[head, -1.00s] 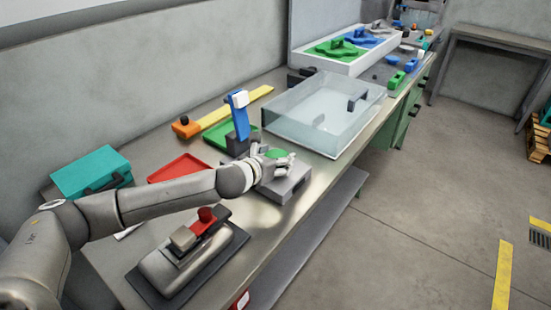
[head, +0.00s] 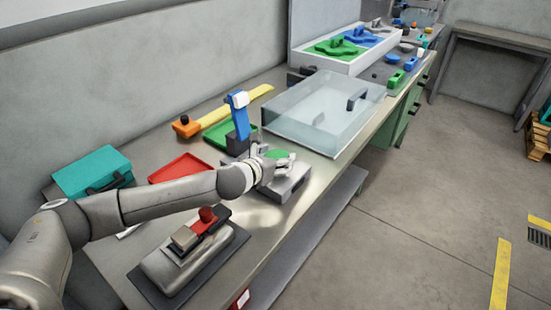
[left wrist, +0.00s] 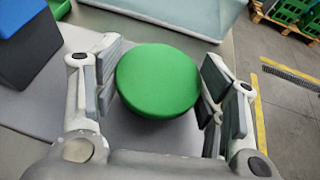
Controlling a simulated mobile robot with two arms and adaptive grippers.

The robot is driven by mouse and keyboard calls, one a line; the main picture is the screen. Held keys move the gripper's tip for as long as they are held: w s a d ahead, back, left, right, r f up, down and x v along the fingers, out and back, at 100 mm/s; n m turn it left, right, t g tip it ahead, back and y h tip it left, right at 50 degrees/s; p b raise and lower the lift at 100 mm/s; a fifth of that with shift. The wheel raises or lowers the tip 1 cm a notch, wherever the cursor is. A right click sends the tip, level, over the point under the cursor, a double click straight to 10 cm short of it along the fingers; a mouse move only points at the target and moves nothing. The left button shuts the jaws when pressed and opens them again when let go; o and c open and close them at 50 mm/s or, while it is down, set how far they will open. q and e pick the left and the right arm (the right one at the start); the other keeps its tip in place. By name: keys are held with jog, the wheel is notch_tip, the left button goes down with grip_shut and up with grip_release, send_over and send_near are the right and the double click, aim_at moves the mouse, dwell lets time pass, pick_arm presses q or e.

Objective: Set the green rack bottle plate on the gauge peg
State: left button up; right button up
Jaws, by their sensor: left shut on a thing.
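The green bottle plate (head: 277,155) is a round, flat-topped disc between the fingers of my left gripper (head: 284,163). In the left wrist view the green plate (left wrist: 157,80) sits between the two finger pads of my left gripper (left wrist: 158,88), which is shut on it. The plate is over the grey gauge base (head: 287,187), beside a dark block with a blue, white-topped upright (head: 239,115). The peg is not visible; the plate and hand cover that area. I cannot tell whether the plate touches the base. My right gripper is not in view.
A clear lidded case (head: 325,110) stands just beyond the base. A red tray (head: 182,167), a green tray (head: 215,137) and a teal box (head: 92,174) lie to the left. A grey device with a red knob (head: 190,250) stands at the near edge.

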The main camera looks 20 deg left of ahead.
pick_arm(q)
jog(key=shift+r, duration=0.1)
jog(key=shift+p, duration=0.5)
jog(key=shift+f+b, duration=0.3)
jog(key=shift+f, duration=0.35)
jog(key=o, duration=0.8)
jog(key=shift+c, duration=0.2)
